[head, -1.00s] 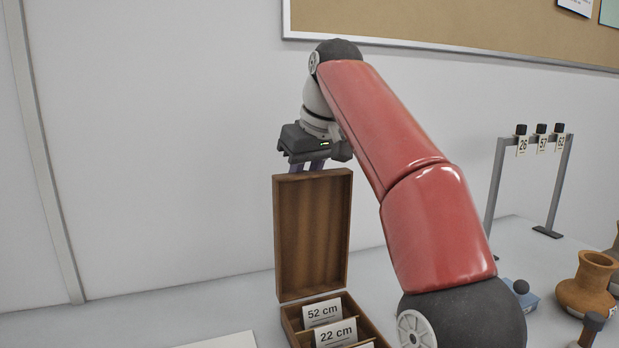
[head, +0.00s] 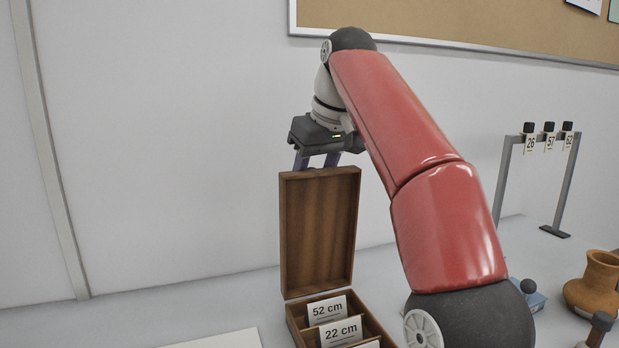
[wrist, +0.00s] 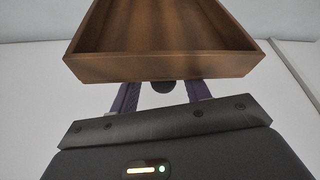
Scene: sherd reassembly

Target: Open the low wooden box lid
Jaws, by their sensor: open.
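The wooden box lid (head: 318,232) stands upright, swung open on the back of the low wooden box (head: 296,322). Its hollow inner side faces the head camera. Inside the box are cards reading "52 cm" (head: 327,310) and "22 cm" (head: 341,331). My gripper (head: 316,164) is open at the lid's top edge, its fingertips partly hidden behind it. In the wrist view the lid (wrist: 160,66) lies just beyond the purple fingers (wrist: 163,95), with a dark round knob (wrist: 163,87) between them. I cannot tell whether the fingers touch the lid.
A grey rack (head: 503,180) with hanging tags 26, 57 and 62 stands at the right. A clay pot (head: 596,284) and a blue block with a dark knob (head: 530,297) are at the lower right. A white sheet (head: 222,340) lies left of the box.

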